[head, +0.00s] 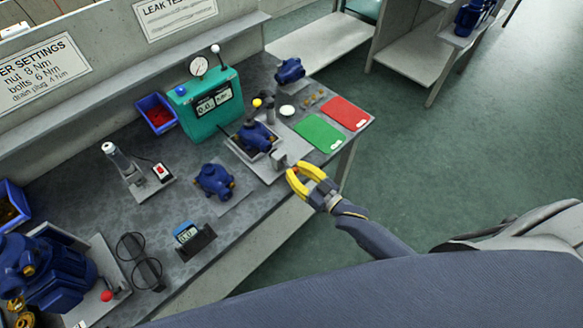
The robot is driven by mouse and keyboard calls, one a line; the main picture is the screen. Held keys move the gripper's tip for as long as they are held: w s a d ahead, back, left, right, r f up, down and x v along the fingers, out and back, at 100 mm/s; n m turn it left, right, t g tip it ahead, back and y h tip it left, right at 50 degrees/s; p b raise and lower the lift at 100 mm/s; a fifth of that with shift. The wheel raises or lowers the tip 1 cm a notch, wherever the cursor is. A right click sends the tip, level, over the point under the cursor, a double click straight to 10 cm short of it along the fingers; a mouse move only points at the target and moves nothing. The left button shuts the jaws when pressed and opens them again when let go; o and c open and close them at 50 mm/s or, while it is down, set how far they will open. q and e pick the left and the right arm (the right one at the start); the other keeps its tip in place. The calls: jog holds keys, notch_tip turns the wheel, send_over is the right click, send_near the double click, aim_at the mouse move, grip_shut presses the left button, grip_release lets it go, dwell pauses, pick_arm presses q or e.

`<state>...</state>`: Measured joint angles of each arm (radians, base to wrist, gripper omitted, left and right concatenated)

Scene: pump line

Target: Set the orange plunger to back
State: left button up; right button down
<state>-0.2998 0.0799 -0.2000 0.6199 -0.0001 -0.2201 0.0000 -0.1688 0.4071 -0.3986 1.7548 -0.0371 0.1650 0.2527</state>
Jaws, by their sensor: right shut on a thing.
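My right gripper (290,171) has yellow fingers and is at the front edge of the bench, beside the small grey block (278,158) of the pump fixture (262,168). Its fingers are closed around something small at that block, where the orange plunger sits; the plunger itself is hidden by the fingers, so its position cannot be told. A blue pump (254,137) sits in the fixture, with a yellow knob (257,102) behind it. My left gripper is out of view.
A green tester (205,112) with a gauge stands behind the fixture. Green (318,133) and red (346,113) mats lie to its right. Another blue pump (214,180) and a small display (187,234) stand left.

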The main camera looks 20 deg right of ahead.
jog(key=shift+s, duration=0.1)
jog(key=c, duration=1.1)
grip_release()
jog(key=v, duration=1.2)
jog(key=shift+f, duration=0.1)
